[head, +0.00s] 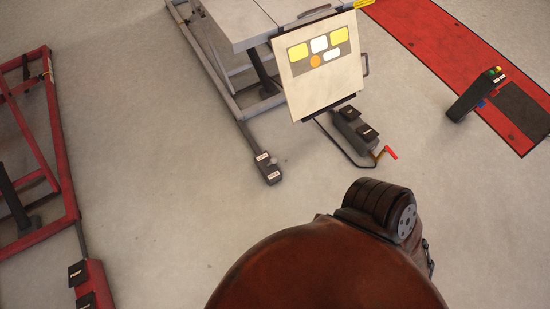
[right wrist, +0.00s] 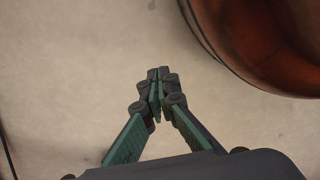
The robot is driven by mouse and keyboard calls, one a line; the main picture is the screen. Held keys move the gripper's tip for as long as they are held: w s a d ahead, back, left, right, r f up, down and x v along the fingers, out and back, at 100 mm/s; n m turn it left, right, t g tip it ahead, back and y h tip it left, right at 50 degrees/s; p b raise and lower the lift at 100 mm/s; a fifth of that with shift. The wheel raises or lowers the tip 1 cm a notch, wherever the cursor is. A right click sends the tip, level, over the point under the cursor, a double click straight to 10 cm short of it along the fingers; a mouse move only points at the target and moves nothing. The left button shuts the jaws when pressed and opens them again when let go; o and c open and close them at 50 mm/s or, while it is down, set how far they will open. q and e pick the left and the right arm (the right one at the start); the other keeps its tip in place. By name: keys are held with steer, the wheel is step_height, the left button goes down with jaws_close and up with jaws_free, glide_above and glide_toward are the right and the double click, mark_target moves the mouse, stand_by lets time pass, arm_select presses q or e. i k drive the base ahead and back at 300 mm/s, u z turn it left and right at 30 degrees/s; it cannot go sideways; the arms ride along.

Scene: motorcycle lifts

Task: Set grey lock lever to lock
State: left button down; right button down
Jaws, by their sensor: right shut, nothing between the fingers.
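The grey lift (head: 232,22) stands at the top middle of the head view. At the near end of its grey leg is a small dark box (head: 268,172) with two white labels, too small to read. A small grey knob or lever (head: 274,161) seems to sit between the labels; its setting cannot be told. My right gripper (right wrist: 156,98) shows in the right wrist view, shut and empty, over bare floor and touching nothing. Neither gripper shows in the head view, and the right wrist view does not show the lift.
A panel (head: 318,62) with yellow, white and orange patches stands by the lift. Beside it are a pedal unit (head: 356,128) and a red-handled crank (head: 388,153). A red lift (head: 62,150) is at left, a black control post (head: 472,96) at right.

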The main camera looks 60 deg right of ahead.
mark_target(273, 160)
steer(key=k, duration=1.2)
steer(key=z, duration=1.9)
steer(key=i, duration=0.5)
steer(key=z, duration=0.1)
